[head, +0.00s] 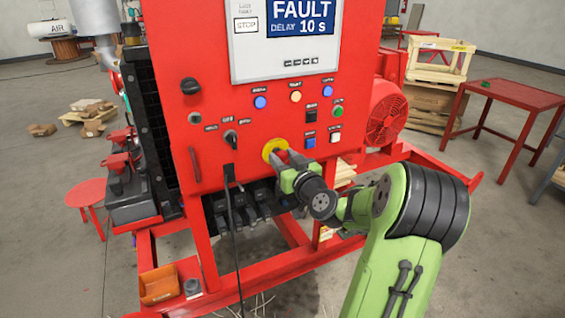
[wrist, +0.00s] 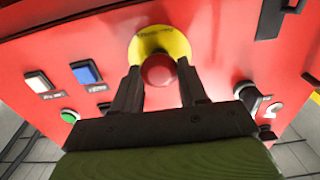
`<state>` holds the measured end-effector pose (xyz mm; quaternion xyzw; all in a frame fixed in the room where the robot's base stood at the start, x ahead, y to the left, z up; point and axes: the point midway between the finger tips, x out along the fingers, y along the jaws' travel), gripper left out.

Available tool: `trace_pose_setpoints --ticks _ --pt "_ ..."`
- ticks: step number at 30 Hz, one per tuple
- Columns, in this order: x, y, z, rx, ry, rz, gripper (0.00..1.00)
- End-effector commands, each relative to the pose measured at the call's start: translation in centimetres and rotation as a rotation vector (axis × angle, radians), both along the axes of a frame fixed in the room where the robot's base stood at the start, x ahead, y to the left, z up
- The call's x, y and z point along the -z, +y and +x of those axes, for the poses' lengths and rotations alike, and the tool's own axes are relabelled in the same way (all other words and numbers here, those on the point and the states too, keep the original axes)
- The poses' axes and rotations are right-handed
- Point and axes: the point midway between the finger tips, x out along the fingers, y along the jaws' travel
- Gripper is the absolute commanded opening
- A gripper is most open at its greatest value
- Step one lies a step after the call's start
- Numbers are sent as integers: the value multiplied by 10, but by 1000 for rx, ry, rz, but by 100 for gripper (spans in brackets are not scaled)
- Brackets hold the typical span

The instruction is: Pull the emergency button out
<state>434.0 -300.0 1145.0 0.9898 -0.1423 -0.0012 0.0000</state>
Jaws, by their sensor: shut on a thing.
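The emergency button is a red mushroom head (wrist: 158,70) on a yellow round plate (wrist: 160,45) on the red panel, seen in the wrist view. In the head view its yellow plate (head: 274,149) shows at the panel's lower middle, and my gripper covers most of the head. My gripper (wrist: 157,82) has its two dark fingers on either side of the red head, shut on it. It also shows in the head view (head: 282,158), reaching the panel from the lower right. The exact finger contact is partly hidden in both views.
The red panel (head: 175,110) carries a display (head: 300,20) reading FAULT, DELAY 10 s. A black rotary switch (head: 230,138) sits left of the button. Blue (head: 310,142) and white (head: 335,137) buttons sit close to its right. A black cable (head: 233,220) hangs below the panel.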

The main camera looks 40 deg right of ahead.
Motion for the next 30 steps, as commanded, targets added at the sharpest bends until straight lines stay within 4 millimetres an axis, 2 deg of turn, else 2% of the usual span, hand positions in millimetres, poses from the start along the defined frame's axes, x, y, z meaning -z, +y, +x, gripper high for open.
trace_pose_setpoints --ticks 11,12,16,25,28,30 --pt "1 1 -4 0 -1 2 0" --pt "1 1 -4 0 0 2 48" --pt "1 1 -4 0 -1 2 67" --pt "1 2 -6 2 0 0 67" --pt "3 4 -20 5 1 -1 67" --pt "4 9 -37 8 2 0 67"
